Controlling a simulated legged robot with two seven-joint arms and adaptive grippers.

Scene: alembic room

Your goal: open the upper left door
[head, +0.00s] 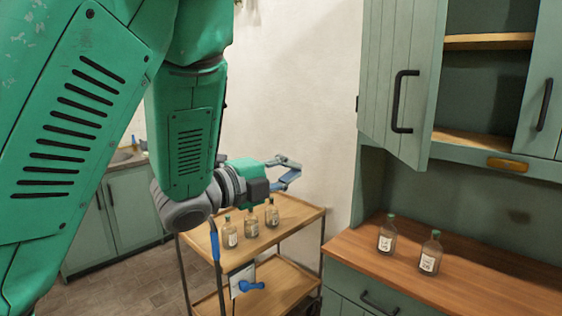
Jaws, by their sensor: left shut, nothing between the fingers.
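The upper left door (396,75) is a green plank door with a black bar handle (404,101). It stands open, swung out to the left on its hinge side, and the cabinet's inside with wooden shelves (488,41) shows to its right. My left gripper (296,171) is in the middle of the head view, left of the door and lower than its handle. It is shut and empty, apart from the door and handle, in front of the pale wall. My right gripper is not in view.
A wooden trolley (291,213) with several bottles stands below my left gripper. Two bottles (387,234) stand on the wooden counter (480,272) under the cabinet. The right upper door (541,105) is at the right edge. A green sink cabinet (128,212) is at the back left.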

